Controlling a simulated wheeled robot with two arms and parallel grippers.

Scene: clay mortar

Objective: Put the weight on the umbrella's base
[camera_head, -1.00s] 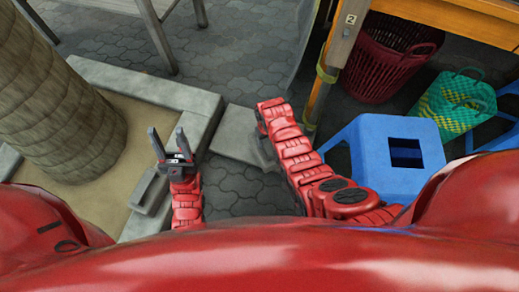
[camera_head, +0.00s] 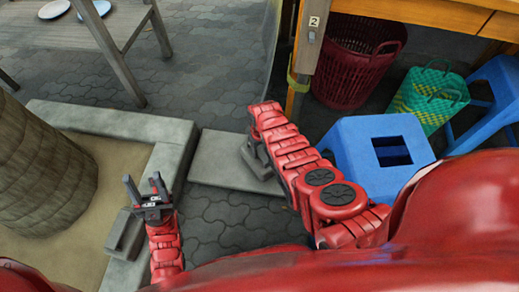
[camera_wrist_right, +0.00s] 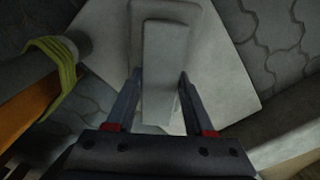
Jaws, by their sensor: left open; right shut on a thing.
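The weight (camera_wrist_right: 163,35) is a grey block with a raised handle. In the right wrist view my right gripper (camera_wrist_right: 160,74) is shut on that handle. In the head view the weight (camera_head: 254,163) shows partly beside my right arm, which hides the rest. The umbrella's base looks to be the flat grey slab (camera_head: 215,160) on the paving; the weight is over its right part. The slab (camera_wrist_right: 228,75) also lies under the weight in the wrist view. I cannot tell whether they touch. My left gripper (camera_head: 142,182) is open and empty.
A blue stool (camera_head: 370,150), a red basket (camera_head: 352,65) and a green bag (camera_head: 430,95) stand right. A table leg (camera_head: 300,85) rises beyond my right arm.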

